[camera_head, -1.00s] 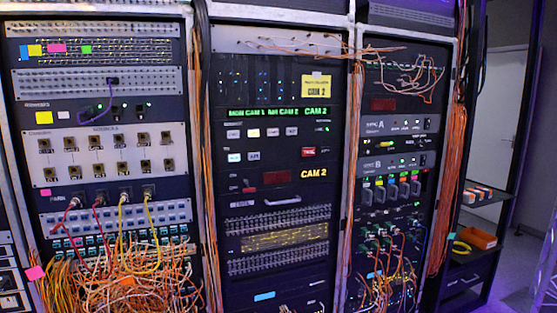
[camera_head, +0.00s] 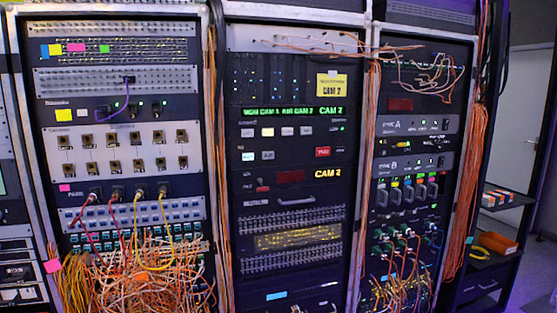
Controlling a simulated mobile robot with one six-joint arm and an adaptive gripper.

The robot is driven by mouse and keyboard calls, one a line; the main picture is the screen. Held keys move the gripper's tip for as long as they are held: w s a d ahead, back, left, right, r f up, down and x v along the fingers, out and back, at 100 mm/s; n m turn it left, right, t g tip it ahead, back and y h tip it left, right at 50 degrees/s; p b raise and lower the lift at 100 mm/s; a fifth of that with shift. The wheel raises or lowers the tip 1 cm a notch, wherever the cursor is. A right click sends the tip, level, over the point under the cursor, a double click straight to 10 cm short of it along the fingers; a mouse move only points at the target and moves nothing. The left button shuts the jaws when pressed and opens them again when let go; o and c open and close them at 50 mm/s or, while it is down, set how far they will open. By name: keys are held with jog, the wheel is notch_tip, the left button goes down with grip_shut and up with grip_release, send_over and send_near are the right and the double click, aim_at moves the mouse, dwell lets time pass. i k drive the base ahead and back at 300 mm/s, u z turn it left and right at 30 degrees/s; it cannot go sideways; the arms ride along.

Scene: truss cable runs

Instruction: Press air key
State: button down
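The middle rack carries a black key panel (camera_head: 293,143) with two short rows of small square keys. The upper row holds several pale keys, one of them brighter (camera_head: 267,132). In the lower row are a white key (camera_head: 247,156), a grey-blue key with small lettering (camera_head: 267,155) and a red key (camera_head: 322,152). The lettering on the keys is too small to read, so I cannot tell which one is the air key. A green-lit display strip (camera_head: 290,111) above them reads CAM 2. My gripper is not in view.
The left rack (camera_head: 125,150) has patch rows and a thick tangle of orange cables (camera_head: 150,270) at its foot. The right rack (camera_head: 415,160) has loose cables at its top and front. Shelves with an orange box (camera_head: 497,242) stand at the far right.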

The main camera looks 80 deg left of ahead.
aim_at(269, 155)
jog(key=k, duration=1.75)
jog(key=u, duration=2.2)
jog(key=i, duration=0.6)
jog(key=z, duration=0.3)
